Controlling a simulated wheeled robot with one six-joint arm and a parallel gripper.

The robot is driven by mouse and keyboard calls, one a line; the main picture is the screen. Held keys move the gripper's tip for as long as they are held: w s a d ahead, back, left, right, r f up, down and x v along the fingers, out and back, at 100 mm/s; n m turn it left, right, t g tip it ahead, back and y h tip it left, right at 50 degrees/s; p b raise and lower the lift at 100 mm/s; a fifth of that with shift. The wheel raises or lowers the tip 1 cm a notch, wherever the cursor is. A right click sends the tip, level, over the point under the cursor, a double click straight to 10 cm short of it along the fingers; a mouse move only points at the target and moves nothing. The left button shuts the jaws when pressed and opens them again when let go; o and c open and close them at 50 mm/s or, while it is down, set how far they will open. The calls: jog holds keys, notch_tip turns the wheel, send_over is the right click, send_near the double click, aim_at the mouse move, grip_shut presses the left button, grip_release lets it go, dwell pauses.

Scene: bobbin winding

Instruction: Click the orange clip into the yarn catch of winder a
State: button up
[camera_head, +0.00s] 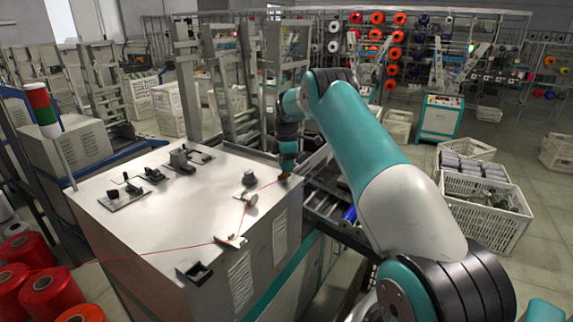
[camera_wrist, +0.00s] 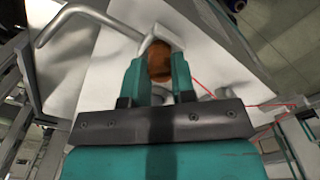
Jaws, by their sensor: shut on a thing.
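My gripper (camera_wrist: 159,80) has its teal fingers closed on the orange clip (camera_wrist: 160,62). The clip looks brownish orange in the wrist view, between the fingertips. A pale angled bracket (camera_wrist: 158,40) lies right at the clip's far end; I cannot tell whether it is the yarn catch or whether the clip touches it. In the head view my gripper (camera_head: 288,165) points down at the right rear edge of the white-topped machine (camera_head: 150,215), and the clip is a small orange spot below it. Red yarn (camera_head: 265,187) runs from there. No winder label is readable.
The yarn passes a guide (camera_head: 231,241) on the machine top, toward red spools (camera_head: 50,290) at the left. Black fittings (camera_head: 150,174) and a knob (camera_head: 249,178) stand on the top. A bent grey rod (camera_wrist: 95,17) is near my gripper. White crates (camera_head: 485,212) stand at right.

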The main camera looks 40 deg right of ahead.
jog(key=o, duration=0.9)
notch_tip(320, 180, up, 18)
jog(key=b, duration=0.2)
jog(key=shift+f+b, duration=0.25)
jog(key=shift+b, duration=0.05)
